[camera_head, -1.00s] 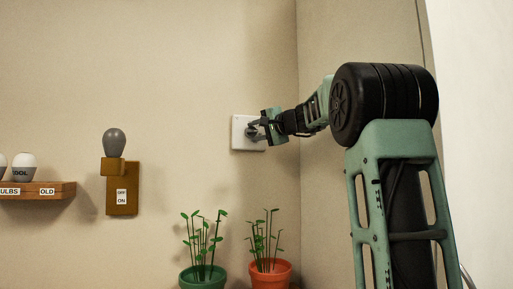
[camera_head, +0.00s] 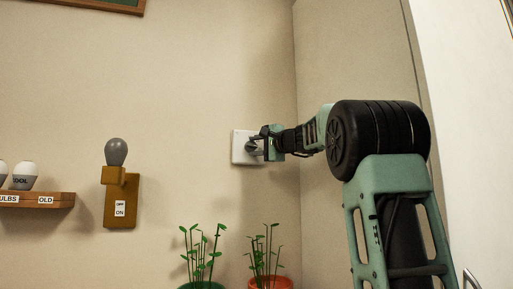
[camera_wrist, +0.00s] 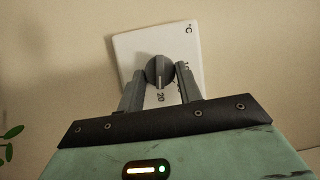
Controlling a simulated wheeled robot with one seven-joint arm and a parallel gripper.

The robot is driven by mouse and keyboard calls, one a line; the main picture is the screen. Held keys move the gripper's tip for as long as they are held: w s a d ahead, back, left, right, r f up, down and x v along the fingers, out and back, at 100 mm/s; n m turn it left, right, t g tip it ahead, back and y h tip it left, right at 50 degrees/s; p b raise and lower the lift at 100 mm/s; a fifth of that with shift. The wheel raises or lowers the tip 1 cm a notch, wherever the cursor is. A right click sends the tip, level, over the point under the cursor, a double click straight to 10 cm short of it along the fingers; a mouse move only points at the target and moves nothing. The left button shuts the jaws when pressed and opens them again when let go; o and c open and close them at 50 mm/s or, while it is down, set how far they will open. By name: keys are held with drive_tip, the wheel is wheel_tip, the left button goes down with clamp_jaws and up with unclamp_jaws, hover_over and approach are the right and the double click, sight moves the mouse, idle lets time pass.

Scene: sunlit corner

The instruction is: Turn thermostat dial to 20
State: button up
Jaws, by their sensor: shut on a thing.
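The thermostat is a white square plate (camera_head: 240,148) on the wall near the corner, and it also shows in the wrist view (camera_wrist: 137,47). Its grey round dial (camera_wrist: 158,66) has a raised grip bar. A light mark on the dial points down in the wrist view, at or very near the printed "20" (camera_wrist: 160,97). A "°C" label is at the plate's upper right there. Other numbers are partly hidden by a finger. My gripper (camera_wrist: 160,78) is shut on the dial, one finger on each side; it also shows in the head view (camera_head: 259,147).
Two potted plants, in a green pot (camera_head: 203,286) and an orange pot (camera_head: 270,283), stand below the thermostat. A grey bulb on a wooden switch mount (camera_head: 121,200) and a shelf with bulbs (camera_head: 45,200) are to the left. A side wall is close on the right.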

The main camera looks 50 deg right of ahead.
drive_tip(key=o, duration=1)
drive_tip(key=s+b, duration=0.1)
drive_tip(key=s, duration=0.3)
drive_tip(key=s+b, duration=0.1)
drive_tip(key=s, duration=0.3)
drive_tip(key=s+a, duration=0.1)
drive_tip(key=s, duration=0.3)
drive_tip(key=shift+f+b, duration=0.35)
drive_tip(key=shift+b, duration=0.05)
